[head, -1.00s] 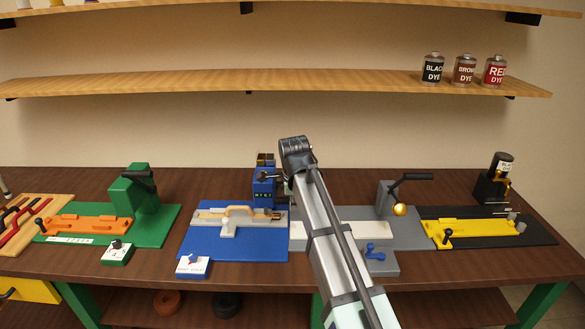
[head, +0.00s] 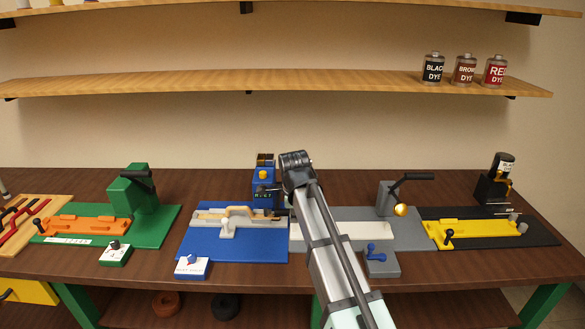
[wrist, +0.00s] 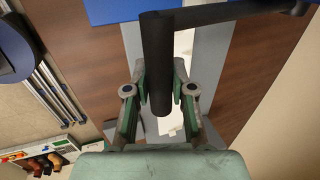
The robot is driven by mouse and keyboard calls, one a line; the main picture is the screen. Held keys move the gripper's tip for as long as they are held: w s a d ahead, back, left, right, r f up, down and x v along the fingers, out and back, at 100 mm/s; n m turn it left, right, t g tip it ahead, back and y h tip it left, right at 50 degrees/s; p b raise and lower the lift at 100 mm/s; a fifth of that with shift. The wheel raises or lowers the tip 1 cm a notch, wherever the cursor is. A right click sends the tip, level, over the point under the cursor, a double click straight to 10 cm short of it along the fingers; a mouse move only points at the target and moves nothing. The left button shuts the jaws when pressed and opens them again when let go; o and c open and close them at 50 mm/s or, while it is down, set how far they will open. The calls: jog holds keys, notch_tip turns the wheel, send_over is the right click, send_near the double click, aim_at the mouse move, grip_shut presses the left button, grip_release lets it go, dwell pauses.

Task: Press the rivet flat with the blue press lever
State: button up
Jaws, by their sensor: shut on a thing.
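The blue press (head: 264,178) stands at the back of the blue base plate, left of my arm. Its dark lever (head: 270,190) runs right from the press, and its end is hidden behind my arm. In the wrist view my gripper (wrist: 158,88) is shut on the black lever handle (wrist: 158,55), with a finger on each side of it. A crossbar joins the handle to the right. I cannot make out the rivet.
A green press (head: 140,190) stands to the left. A grey press (head: 390,198) with a black lever and brass knob stands to the right, and a yellow fixture (head: 480,230) lies beyond it.

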jog(key=shift+o, duration=0.4)
jog(key=shift+s+f+b, duration=0.2)
jog(key=shift+f+b, duration=0.15)
jog(key=shift+f, duration=0.8)
jog(key=shift+s+f+b, duration=0.2)
jog(key=shift+f+b, duration=0.15)
jog(key=shift+f, duration=0.75)
jog(key=shift+r, duration=0.1)
jog(key=shift+w+r+p, duration=0.1)
jog(key=shift+r+p, duration=0.45)
jog(key=shift+r, duration=0.1)
jog(key=shift+c, duration=0.4)
jog(key=shift+r+p, duration=0.65)
jog(key=shift+r, duration=0.35)
